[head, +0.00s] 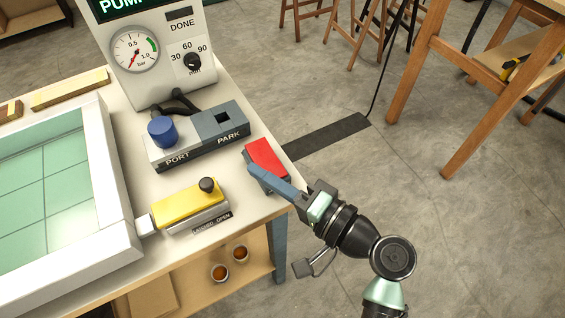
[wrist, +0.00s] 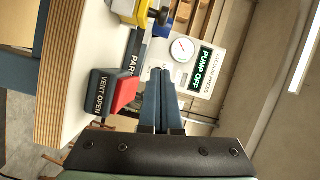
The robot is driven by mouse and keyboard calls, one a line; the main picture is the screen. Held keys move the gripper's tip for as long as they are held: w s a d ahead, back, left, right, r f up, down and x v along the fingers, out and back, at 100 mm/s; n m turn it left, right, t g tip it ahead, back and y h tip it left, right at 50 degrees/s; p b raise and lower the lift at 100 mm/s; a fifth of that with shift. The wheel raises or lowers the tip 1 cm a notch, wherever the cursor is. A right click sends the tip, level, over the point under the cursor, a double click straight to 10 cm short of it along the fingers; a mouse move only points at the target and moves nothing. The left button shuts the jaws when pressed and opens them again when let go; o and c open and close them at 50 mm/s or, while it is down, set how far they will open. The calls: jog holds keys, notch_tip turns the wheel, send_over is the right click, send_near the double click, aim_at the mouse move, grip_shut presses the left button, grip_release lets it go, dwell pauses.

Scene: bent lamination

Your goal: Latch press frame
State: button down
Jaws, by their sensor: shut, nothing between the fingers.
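The press frame (head: 118,185) is a white border around a pale green gridded panel on the bench at left. Beside its right edge sits a yellow latch block (head: 180,208) on a grey base, with a black knob (head: 207,185) near its right end and a label whose right-hand word reads OPEN. A white piece (head: 145,225) lies between block and frame. The wrist view shows the yellow block (wrist: 130,10) and knob (wrist: 162,15) at the top. My gripper (head: 252,170) is shut and empty, its blue fingers beside the red switch; the fingers also show in the wrist view (wrist: 160,72).
The red rocker (head: 265,155), on a dark box marked VENT OPEN (wrist: 102,94), stands at the bench corner by my fingers. Behind the latch are the PORT/PARK block (head: 200,150) with a blue knob (head: 162,130) and the pump unit (head: 150,65), its display reading PUMP OFF.

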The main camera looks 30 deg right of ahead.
aim_at(210, 200)
jog(key=x, duration=0.3)
jog(key=shift+w+a, duration=0.2)
jog(key=shift+a, duration=0.05)
jog(key=shift+s+a+f, duration=0.15)
jog(key=shift+a, duration=0.45)
jog(key=shift+s+a+f, duration=0.1)
jog(key=shift+s+a, duration=0.1)
jog(key=shift+a, duration=0.35)
jog(key=shift+s+a+f, duration=0.1)
jog(key=shift+a+f, duration=0.05)
jog(key=shift+a, duration=0.4)
jog(key=a+p, duration=0.1)
jog(key=a, duration=0.3)
jog(key=shift+a, duration=0.2)
jog(key=shift+d, duration=0.1)
